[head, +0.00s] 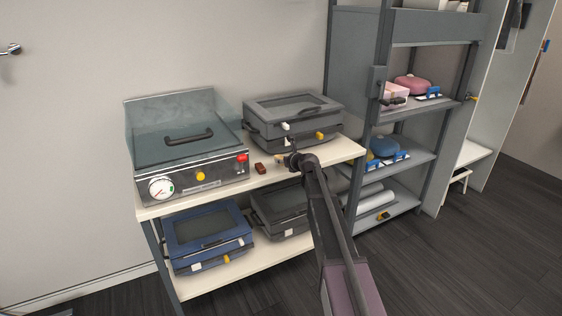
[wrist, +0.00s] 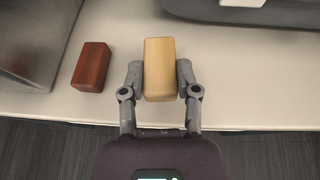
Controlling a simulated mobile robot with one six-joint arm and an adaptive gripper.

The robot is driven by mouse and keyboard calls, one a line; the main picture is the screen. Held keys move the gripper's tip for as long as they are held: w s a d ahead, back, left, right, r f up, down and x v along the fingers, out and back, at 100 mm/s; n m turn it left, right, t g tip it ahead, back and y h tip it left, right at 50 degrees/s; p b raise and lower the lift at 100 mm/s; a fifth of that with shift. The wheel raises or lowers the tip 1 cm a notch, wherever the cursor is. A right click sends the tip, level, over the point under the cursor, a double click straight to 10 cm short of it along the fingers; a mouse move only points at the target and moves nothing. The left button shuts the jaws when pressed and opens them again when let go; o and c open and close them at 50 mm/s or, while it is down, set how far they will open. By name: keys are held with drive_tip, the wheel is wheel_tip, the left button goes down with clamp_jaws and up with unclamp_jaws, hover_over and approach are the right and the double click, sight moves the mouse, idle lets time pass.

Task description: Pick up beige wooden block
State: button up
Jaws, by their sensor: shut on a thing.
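The beige wooden block (wrist: 160,68) stands out in the middle of the wrist view, between the two fingers of my gripper (wrist: 160,84). Both fingers are shut on its sides, near its front half. The white shelf top lies under it; I cannot tell whether the block touches it. In the head view my gripper (head: 292,160) is at the front of the upper shelf, and my arm hides most of the block.
A red-brown block (wrist: 91,67) lies just left of my gripper on the white shelf top (wrist: 122,18). A metal machine (head: 190,165) stands to the left and a grey case (head: 292,108) behind. A grey rack (head: 415,45) stands to the right.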

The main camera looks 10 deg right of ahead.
drive_tip(key=s+d+r+p, duration=0.1)
drive_tip(key=s+d, duration=0.2)
drive_tip(key=s, duration=0.4)
drive_tip(key=s+d+r+p, duration=0.1)
drive_tip(key=s+d, duration=0.2)
drive_tip(key=s, duration=0.4)
drive_tip(key=shift+s+d+r, duration=0.3)
drive_tip(key=shift+d, duration=0.05)
